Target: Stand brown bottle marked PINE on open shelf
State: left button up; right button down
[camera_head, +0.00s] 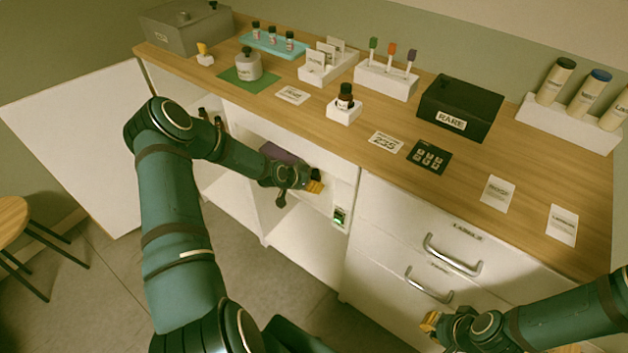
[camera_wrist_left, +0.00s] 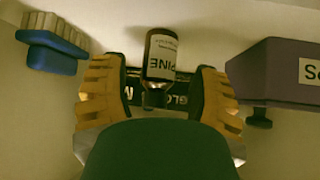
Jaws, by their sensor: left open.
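The brown bottle marked PINE (camera_wrist_left: 162,55) stands out in the left wrist view, its label upside down and its dark neck end toward me. My left gripper (camera_wrist_left: 158,98) is open, with one orange finger on each side of the bottle; I cannot tell whether either touches it. In the head view, my left gripper (camera_head: 315,184) is at the front of the open cabinet shelf (camera_head: 245,124), and the PINE bottle cannot be made out there. My right gripper (camera_head: 430,322) is low in front of the drawers; its jaw opening is unclear.
A purple box (camera_wrist_left: 275,72) and a blue-based object (camera_wrist_left: 52,50) flank the bottle. An open white door (camera_head: 75,140) stands left. The wooden counter (camera_head: 330,130) above holds a black RARE box (camera_head: 460,106) and another brown bottle (camera_head: 345,97) on a white stand.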

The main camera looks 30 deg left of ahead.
pick_arm(q)
jog(key=p+v, duration=0.1)
jog(key=v, duration=0.7)
jog(key=shift+s+r+p, duration=0.25)
jog(key=shift+r+p, duration=0.05)
jog(key=shift+r, duration=0.05)
jog(key=shift+s+a, duration=0.1)
